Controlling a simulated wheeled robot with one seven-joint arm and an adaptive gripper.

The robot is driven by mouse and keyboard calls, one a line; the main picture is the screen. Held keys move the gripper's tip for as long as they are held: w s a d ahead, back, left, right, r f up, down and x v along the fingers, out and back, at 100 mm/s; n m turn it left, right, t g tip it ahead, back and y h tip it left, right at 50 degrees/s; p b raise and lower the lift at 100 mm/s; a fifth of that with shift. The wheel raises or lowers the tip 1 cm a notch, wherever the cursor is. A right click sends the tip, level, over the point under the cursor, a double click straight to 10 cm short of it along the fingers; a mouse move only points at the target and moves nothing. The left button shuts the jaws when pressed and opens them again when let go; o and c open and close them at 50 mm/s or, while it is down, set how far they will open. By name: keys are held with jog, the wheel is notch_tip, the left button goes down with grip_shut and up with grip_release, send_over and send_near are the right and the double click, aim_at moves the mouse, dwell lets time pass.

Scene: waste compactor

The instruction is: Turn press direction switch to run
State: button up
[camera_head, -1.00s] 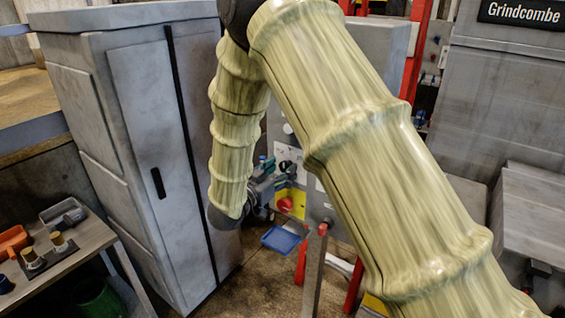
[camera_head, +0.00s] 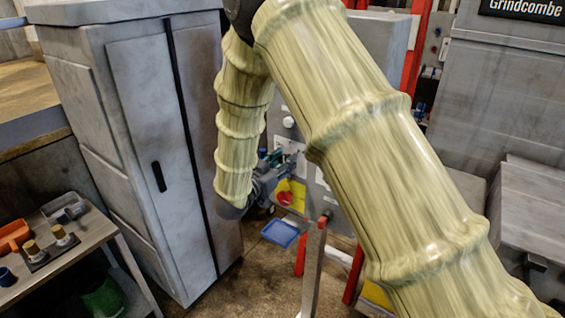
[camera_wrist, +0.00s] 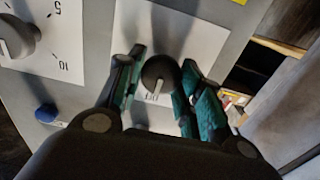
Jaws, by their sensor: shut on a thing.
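The switch is a black round knob (camera_wrist: 159,74) on a white plate (camera_wrist: 208,42) in the wrist view. My gripper (camera_wrist: 162,76) has its green-padded fingers on the knob's left and right sides and is shut on it. In the head view my gripper (camera_head: 272,162) is at the grey panel, small and partly behind my own arm, and the knob cannot be made out there.
A dial (camera_wrist: 18,42) marked 5 and 10 and a blue button (camera_wrist: 46,112) sit left of the knob. A red button (camera_head: 285,198) on a yellow plate is below the gripper. A grey cabinet (camera_head: 140,130) stands left; a blue tray (camera_head: 279,233) lies below.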

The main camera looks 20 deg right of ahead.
jog(key=shift+f+m+b, duration=0.2)
jog(key=shift+m+b, duration=0.1)
jog(key=shift+b, duration=0.2)
jog(key=m+b, duration=0.4)
jog(key=b, duration=0.4)
jog(key=m+b, duration=0.5)
jog(key=b, duration=0.3)
jog(key=shift+s+d+f+b, duration=0.1)
jog(key=shift+s+b, duration=0.05)
jog(key=shift+b, duration=0.2)
jog(key=shift+m, duration=0.3)
jog(key=o, duration=1)
jog(key=shift+r, duration=0.2)
